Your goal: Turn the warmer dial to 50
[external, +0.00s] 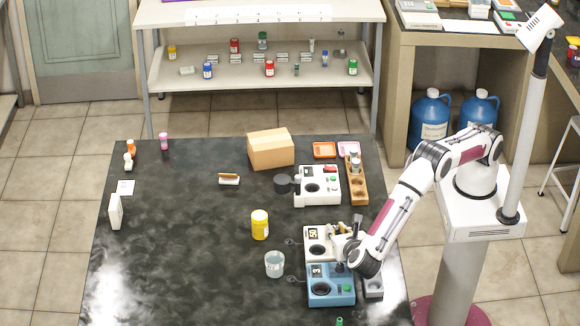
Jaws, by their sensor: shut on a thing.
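A white warmer unit (316,247) stands at the right of the dark bench, with a round dark well and a small display (314,233). The display shows two digits too small to read surely. A blue unit (330,294) stands directly in front of it, with a display that seems to read 3, a dark knob (340,267) and a green button (347,288). My gripper (343,243) is down at the right side of the white unit, shut on what seems to be its dial. The dial is hidden behind the fingers and wrist.
A clear beaker (274,264) and yellow jar (260,225) stand left of the units. A grey block (373,286) is at their right. Behind are another white device (318,186), a wooden rack (356,185) and a cardboard box (270,150). The bench's left half is mostly clear.

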